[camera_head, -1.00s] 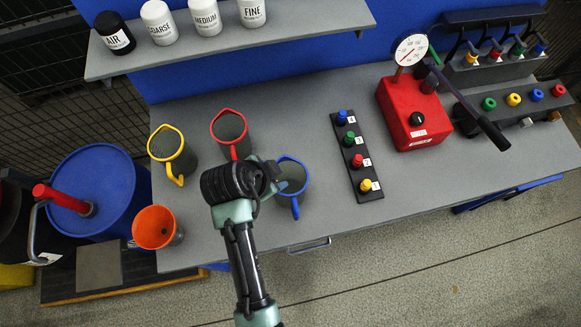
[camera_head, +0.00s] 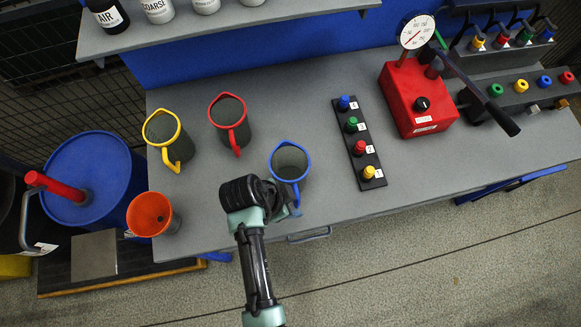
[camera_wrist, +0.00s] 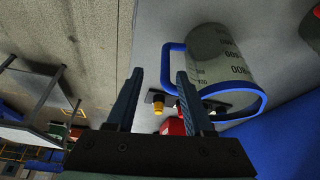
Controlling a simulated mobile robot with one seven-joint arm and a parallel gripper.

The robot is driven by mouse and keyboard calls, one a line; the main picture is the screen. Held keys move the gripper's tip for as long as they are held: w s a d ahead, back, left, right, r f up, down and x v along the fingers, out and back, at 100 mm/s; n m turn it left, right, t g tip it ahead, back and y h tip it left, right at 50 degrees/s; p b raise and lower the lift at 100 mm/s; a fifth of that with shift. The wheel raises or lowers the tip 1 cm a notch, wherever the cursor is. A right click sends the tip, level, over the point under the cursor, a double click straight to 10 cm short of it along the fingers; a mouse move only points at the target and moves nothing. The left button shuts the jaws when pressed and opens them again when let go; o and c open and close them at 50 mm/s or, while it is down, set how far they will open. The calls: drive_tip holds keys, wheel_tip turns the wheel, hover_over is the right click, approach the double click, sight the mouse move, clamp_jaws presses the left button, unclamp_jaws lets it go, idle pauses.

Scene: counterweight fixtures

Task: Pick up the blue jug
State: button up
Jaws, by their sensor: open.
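The blue jug (camera_head: 290,161), grey with a blue rim and blue handle, stands upright on the grey bench near its front edge. My gripper (camera_head: 287,204) is at the jug's front, by its handle. In the wrist view the blue jug (camera_wrist: 228,62) lies to the upper right, with printed volume marks on its side. My open gripper (camera_wrist: 158,95) has its two fingers apart, and the blue handle (camera_wrist: 170,66) shows near the right finger. I cannot tell whether a finger touches the handle.
A red jug (camera_head: 229,112) and a yellow jug (camera_head: 166,134) stand left of the blue one. An orange cup (camera_head: 150,214) is at the bench's left corner. A black strip with coloured knobs (camera_head: 357,142) and a red gauge box (camera_head: 415,98) are to the right.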

sight(297, 202)
drive_tip(key=shift+w+b+x, duration=0.2)
drive_tip(key=shift+b+x, duration=1.1)
drive_tip(key=shift+w+b+x, duration=0.15)
drive_tip(key=shift+b+x, duration=1.1)
drive_tip(key=shift+x, duration=0.05)
drive_tip(key=shift+a+r, duration=0.1)
drive_tip(key=shift+a, duration=0.05)
drive_tip(key=shift+c, duration=0.3)
clamp_jaws()
